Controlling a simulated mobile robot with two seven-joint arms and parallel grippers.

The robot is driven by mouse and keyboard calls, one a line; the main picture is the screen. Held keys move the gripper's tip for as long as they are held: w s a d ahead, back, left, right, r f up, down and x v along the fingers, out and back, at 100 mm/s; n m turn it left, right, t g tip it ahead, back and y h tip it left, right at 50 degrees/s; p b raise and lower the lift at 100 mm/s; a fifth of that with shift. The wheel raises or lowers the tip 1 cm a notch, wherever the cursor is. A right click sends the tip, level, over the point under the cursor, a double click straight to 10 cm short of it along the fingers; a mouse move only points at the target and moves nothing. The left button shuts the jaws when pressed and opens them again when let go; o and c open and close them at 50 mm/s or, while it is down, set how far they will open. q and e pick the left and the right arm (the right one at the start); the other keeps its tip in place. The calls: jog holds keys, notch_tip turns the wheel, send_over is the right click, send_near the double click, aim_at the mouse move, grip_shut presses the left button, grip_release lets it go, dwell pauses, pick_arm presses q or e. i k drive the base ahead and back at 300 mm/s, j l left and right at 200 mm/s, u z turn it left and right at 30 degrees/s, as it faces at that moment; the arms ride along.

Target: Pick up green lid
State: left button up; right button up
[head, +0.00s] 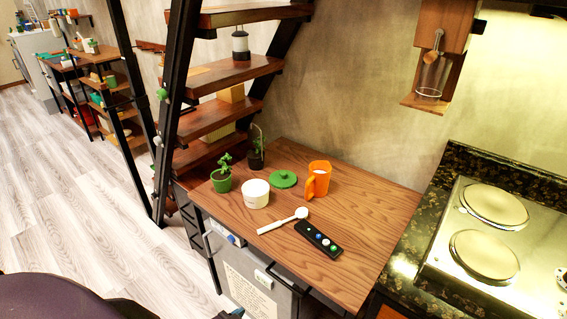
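The green lid (283,179) lies flat on the wooden counter (355,215), a round disc with a small knob on top. A white cup-like container (255,194) stands close to its left and front. An orange mug (318,178) stands close to its right. Neither gripper can be made out. A dark rounded shape at the bottom left edge appears to be part of my own body.
A white spoon (283,221) and a black remote (318,239) lie in front of the lid. Two potted plants (222,179) (256,152) stand at the counter's left. A stair shelf (208,119) rises at left; a stove (490,235) is at right. The counter's right part is clear.

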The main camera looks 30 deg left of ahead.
aim_at(281, 180)
jog(key=u, duration=1.25)
